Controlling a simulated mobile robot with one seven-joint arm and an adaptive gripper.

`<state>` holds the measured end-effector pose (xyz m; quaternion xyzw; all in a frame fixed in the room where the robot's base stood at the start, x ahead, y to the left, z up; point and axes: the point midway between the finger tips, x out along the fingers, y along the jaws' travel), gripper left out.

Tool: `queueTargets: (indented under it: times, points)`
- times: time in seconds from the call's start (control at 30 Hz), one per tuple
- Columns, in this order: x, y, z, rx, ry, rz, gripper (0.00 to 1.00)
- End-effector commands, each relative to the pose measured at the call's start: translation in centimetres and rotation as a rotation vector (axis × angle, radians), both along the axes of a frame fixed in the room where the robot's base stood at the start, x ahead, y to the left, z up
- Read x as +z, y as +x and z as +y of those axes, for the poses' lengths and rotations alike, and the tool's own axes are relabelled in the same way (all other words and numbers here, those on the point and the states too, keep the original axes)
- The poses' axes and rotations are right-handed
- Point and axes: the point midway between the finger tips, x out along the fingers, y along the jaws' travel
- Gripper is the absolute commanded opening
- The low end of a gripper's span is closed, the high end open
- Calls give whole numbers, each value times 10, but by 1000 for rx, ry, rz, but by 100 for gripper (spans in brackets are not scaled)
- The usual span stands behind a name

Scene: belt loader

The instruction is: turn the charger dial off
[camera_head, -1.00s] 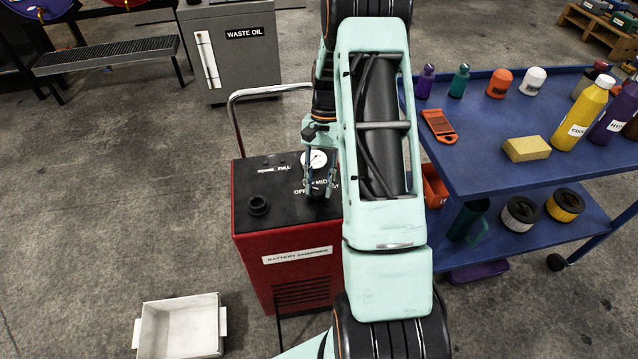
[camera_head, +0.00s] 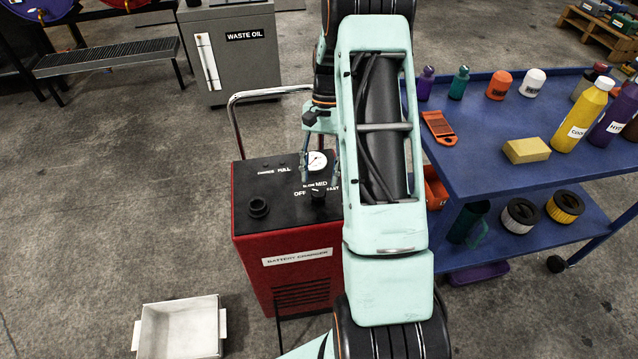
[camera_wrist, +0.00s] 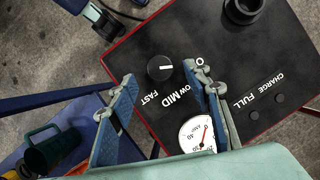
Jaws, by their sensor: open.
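The charger dial is a black round knob (camera_head: 318,198) on the black top of the red battery charger (camera_head: 285,240). In the wrist view the knob (camera_wrist: 160,68) shows a white mark pointing right, toward the label starting with O; a finger hides the rest of that label. FAST and MID read clearly there. My gripper (camera_head: 320,178) is open and empty above the panel, behind the knob in the head view. Its two blue-padded fingers (camera_wrist: 166,84) are apart from the knob, which shows between and beyond their tips.
A round gauge (camera_head: 316,160) sits behind the dial, and a black round fitting (camera_head: 258,207) is at the panel's left. A chrome handle (camera_head: 235,115) rises behind the charger. A blue cart (camera_head: 470,170) with bottles stands close at right.

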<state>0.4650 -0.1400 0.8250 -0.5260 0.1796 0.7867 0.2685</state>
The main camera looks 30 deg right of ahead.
Motion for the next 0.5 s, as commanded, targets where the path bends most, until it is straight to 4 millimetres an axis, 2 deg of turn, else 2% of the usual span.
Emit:
queueTargets:
  times: [0.03,0.23,0.4,0.5]
  points:
    - [12,5,-3,0,-3,-5,45]
    - [50,17,-13,1,-1,-4,45]
    - [69,23,-17,1,0,-2,45]
    - [74,24,-19,1,0,-1,45]
